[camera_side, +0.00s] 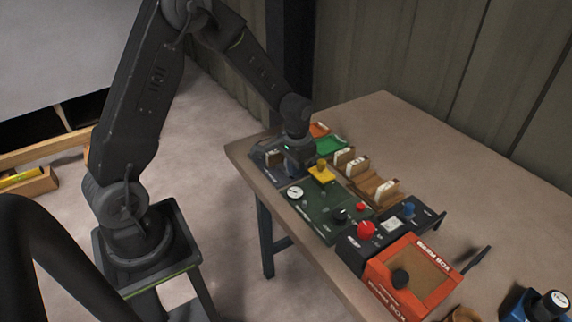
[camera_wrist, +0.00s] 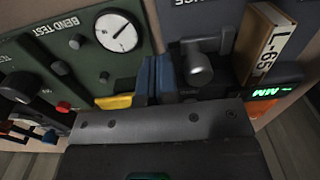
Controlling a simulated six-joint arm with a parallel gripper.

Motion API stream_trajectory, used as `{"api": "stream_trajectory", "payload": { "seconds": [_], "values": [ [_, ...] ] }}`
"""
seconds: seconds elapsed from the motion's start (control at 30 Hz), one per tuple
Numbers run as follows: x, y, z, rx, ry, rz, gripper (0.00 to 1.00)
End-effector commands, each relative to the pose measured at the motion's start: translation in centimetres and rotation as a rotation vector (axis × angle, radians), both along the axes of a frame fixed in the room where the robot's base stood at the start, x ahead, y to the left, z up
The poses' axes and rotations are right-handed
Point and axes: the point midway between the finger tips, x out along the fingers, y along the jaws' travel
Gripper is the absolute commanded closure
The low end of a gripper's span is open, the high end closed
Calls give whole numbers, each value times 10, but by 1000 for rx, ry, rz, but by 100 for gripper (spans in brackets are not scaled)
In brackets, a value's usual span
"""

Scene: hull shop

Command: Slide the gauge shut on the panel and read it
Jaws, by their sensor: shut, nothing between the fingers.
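The gauge is a dark grey unit with a grey sliding jaw and round knob (camera_wrist: 198,68) in the wrist view. Its green lit display (camera_wrist: 278,92) shows "MM" upside down; I cannot make out any digits. The wooden panel (camera_wrist: 268,45), with a white label reading "L-65", stands on edge to the right of the knob. I cannot tell whether the jaw touches it. In the side view the panel (camera_side: 273,157) is partly behind my gripper. My gripper (camera_wrist: 157,78), with blue fingertips, is shut and empty, left of the knob and apart from it.
A green bend-test board (camera_wrist: 85,55) with a white dial (camera_wrist: 117,31) and a yellow part (camera_wrist: 115,101) lies beside the gauge. Labelled wooden pieces (camera_side: 345,157), a red button (camera_side: 366,229) and an orange box (camera_side: 412,275) stand along the bench (camera_side: 500,220).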

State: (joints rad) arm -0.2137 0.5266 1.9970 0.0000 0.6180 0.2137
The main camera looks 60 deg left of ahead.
Motion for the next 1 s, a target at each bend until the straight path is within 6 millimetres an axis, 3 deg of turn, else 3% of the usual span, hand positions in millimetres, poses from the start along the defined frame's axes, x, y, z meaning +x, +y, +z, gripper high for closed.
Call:
{"api": "stream_trajectory", "payload": {
  "seconds": [1.0],
  "values": [
    [0, 16, 0, 0, 0, 0, 100]
  ]
}}
